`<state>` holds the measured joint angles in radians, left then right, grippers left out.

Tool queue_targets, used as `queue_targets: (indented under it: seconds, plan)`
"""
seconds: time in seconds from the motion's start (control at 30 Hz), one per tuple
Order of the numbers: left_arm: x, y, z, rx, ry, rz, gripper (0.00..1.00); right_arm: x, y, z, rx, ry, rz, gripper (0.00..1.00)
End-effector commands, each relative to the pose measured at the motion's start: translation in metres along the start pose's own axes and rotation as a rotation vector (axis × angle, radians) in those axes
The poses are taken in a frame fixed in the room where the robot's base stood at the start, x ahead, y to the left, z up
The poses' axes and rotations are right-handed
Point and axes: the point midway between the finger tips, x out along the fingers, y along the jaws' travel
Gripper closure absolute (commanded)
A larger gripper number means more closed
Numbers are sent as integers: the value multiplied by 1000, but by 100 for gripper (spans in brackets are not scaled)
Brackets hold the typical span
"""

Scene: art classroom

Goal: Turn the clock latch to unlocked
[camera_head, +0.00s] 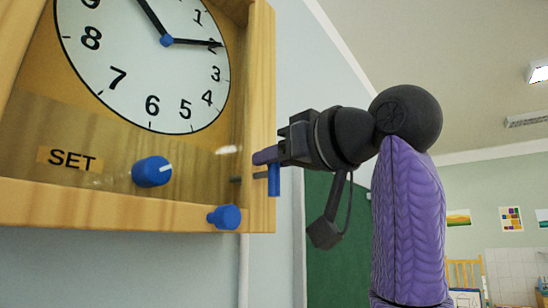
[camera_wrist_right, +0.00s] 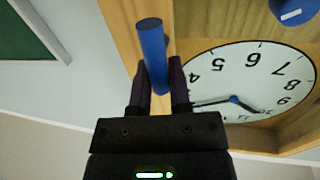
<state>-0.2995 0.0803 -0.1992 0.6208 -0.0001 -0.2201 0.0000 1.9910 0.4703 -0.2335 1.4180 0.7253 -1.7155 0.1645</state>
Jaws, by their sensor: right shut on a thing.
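The wooden wall clock (camera_head: 259,85) fills the left of the head view, with a white dial (camera_head: 130,55). Its latch is a blue bar (camera_head: 273,182) at the lower right side of the case, hanging roughly upright, with a grey pin beside it. My right gripper (camera_head: 266,156) comes in from the right. In the right wrist view, its dark purple fingers are shut on the blue latch bar (camera_wrist_right: 151,42), one on each side. The fingers partly hide the bar. My left gripper is not in view.
A blue knob (camera_head: 152,171) sits beside the SET label (camera_head: 70,159) on the clock's lower front. Another blue knob (camera_head: 224,216) is on the bottom rail, close to the latch. A green board (camera_head: 335,260) is on the wall behind my right arm.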

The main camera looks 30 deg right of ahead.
Motion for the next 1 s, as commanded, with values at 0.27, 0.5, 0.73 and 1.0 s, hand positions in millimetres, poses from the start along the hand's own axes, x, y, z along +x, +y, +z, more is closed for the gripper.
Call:
queue_targets:
  seconds: [0.27, 0.5, 0.73, 1.0]
  plan:
    - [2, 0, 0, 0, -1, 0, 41, -1, -2, 0, -99, 20, 0, 100]
    - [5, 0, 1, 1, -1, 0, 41, -1, -6, 1, -295, 60, 2, 100]
    - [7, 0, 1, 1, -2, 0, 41, -2, -9, 3, -510, 103, 1, 100]
    - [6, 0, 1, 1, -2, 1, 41, -3, -13, 5, -762, 153, 2, 100]
